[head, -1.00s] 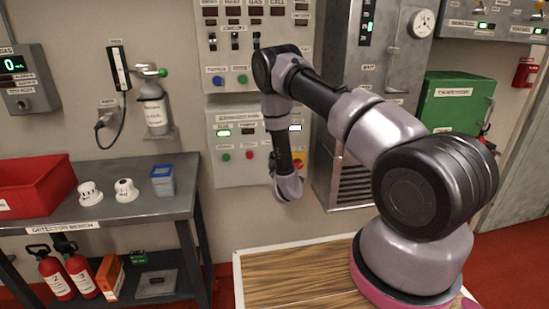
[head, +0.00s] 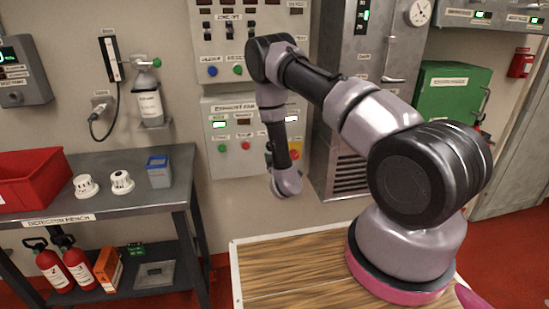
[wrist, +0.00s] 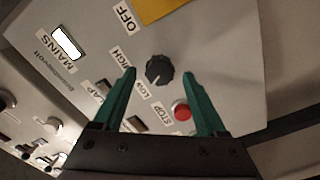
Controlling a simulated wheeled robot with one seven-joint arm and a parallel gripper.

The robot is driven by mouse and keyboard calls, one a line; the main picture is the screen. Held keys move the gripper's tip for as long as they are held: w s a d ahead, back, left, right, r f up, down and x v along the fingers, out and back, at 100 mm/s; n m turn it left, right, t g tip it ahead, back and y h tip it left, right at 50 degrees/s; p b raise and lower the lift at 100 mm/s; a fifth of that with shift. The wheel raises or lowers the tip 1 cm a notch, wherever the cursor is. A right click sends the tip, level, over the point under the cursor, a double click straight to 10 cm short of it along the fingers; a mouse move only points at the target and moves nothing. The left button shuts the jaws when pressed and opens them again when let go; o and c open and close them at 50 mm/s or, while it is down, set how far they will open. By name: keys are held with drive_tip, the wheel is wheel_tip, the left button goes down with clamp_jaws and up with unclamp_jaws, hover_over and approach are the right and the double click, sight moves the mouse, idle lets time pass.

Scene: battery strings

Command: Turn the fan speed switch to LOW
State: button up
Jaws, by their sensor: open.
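The black fan speed switch (wrist: 159,69) is a rotary knob on the grey fan panel (wrist: 225,85) in the wrist view. Labels OFF, HIGH and LOW stand around its left side. I cannot clearly read which label its pointer faces. My gripper (wrist: 159,73) is open, with its green fingertips on either side of the knob. I cannot tell whether they touch it. In the head view the fan panel (head: 228,173) is on the wall behind my arm, which hides the knob and the fingers.
A red STOP button (wrist: 181,111) sits close to the right finger, below the knob. A yellow plate (wrist: 160,8) is above it. In the head view a grey bench (head: 150,200) stands left and a green cabinet (head: 450,98) right.

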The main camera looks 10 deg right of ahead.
drive_tip(key=s, duration=0.7)
drive_tip(key=shift+s, duration=0.35)
